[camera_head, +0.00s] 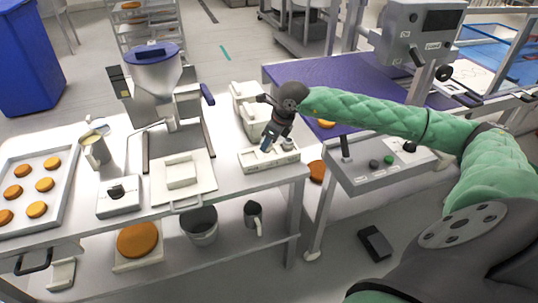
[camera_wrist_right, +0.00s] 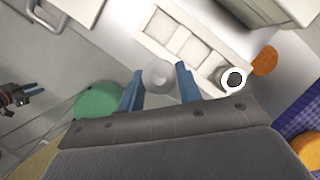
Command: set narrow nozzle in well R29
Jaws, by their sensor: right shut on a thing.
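The pale grey nozzle (camera_wrist_right: 158,76) is between the blue fingers of my right gripper (camera_wrist_right: 158,88) in the right wrist view. The gripper is shut on it. In the head view my right gripper (camera_head: 266,143) is just above the white well rack (camera_head: 270,166) at the right end of the table. The wrist view shows the rack (camera_wrist_right: 150,42) beside the nozzle, with several square wells. The nozzle's lower end is hidden, and I cannot read any well label.
A round piece with a dark hole (camera_wrist_right: 233,79) stands at one end of the rack. White containers (camera_head: 247,105) stand behind the rack. A flat white plate (camera_head: 185,180) and a hopper machine (camera_head: 153,70) are to the left. A purple surface (camera_head: 330,75) lies beyond.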

